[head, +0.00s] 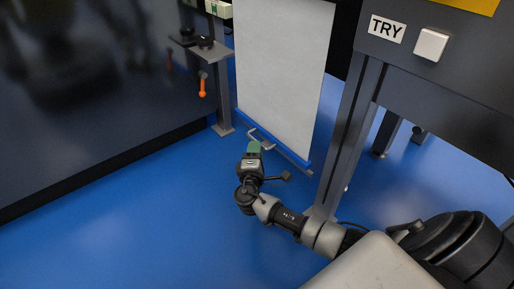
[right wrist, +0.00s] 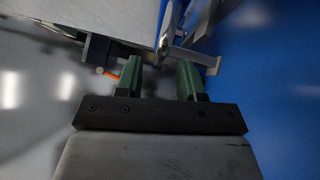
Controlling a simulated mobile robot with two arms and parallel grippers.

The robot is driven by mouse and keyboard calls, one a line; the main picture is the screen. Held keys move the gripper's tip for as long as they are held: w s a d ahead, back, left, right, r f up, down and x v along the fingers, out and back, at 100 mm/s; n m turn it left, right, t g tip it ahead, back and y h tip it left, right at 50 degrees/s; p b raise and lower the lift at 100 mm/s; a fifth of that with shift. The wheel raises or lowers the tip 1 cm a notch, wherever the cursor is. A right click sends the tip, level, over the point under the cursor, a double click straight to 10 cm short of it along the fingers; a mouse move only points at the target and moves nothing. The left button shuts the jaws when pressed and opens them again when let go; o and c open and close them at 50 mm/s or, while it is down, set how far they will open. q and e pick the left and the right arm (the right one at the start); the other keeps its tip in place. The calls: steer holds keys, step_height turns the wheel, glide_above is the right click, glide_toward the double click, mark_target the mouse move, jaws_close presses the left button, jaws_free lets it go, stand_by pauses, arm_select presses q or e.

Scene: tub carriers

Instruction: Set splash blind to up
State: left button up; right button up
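The splash blind (head: 285,65) is a pale sheet hanging between a post on the left and the grey cabinet frame on the right. It is drawn down, and a blue bar (head: 290,150) runs along its bottom edge. A grey metal handle (head: 262,139) sticks out from this bar. My right gripper (head: 254,147) is at the handle, its green fingers pointing toward it. In the right wrist view the green fingers (right wrist: 160,80) stand apart with a gap between them. Metal parts show just beyond the tips; I cannot tell whether they touch. My left gripper is in neither view.
A grey cabinet with a "TRY" label (head: 387,29) and a white button (head: 431,44) stands at the right. A bracket with an orange-handled lever (head: 202,88) is left of the blind. The blue floor (head: 130,215) is clear at the left.

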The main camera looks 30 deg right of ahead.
steer(key=shift+b+x, duration=0.7)
steer(key=shift+x, duration=1.35)
jaws_close()
